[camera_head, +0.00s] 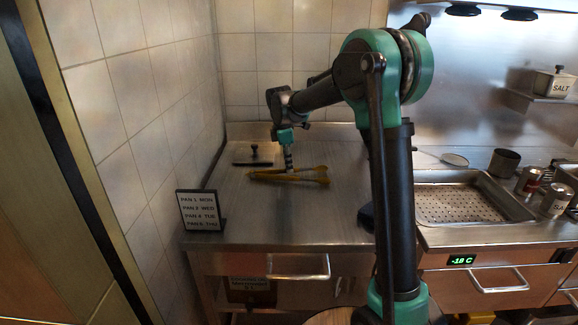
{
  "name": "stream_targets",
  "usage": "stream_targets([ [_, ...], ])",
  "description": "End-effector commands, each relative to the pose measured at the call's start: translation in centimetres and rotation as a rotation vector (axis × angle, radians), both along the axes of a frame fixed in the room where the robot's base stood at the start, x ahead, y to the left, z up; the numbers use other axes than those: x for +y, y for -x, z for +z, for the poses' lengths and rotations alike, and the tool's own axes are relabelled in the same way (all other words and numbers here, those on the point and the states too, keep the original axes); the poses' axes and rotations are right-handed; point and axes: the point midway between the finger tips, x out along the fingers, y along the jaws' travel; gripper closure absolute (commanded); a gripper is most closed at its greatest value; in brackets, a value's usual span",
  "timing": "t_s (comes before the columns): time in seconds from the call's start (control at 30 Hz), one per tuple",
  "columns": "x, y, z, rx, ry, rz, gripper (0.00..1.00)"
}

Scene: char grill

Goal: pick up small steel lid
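A small flat steel lid (241,161) with a dark upright knob lies at the back left of the steel counter, near the tiled wall. My gripper (289,168) points down just to the right of the lid and apart from it in the picture. Its tips are close to the yellow-handled tongs (310,177); I cannot tell whether they touch. The fingers are too small to show whether they are open or shut.
A black sign (201,211) stands at the counter's left front corner. A perforated steel pan (455,204), several cans and a dark pot (503,163) are at the right. Tiled walls bound the left and back. The counter's front middle is clear.

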Motion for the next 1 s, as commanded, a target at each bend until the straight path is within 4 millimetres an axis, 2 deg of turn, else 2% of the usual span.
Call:
stream_targets([
  [0.03,0.0,0.0,0.0,0.000,0.000,0.000,0.88],
  [0.13,0.0,0.0,0.0,0.000,0.000,0.000,0.75],
  [0.17,0.0,0.0,0.0,0.000,0.000,0.000,0.74],
  [0.43,0.0,0.0,0.1,0.000,0.000,0.000,0.74],
  [0.57,0.1,0.0,0.9,0.000,0.000,0.000,0.74],
  [0.67,0.3,0.1,2.4,0.000,0.000,0.001,0.74],
  [1.0,1.1,0.1,9.2,0.000,0.000,0.001,0.74],
])
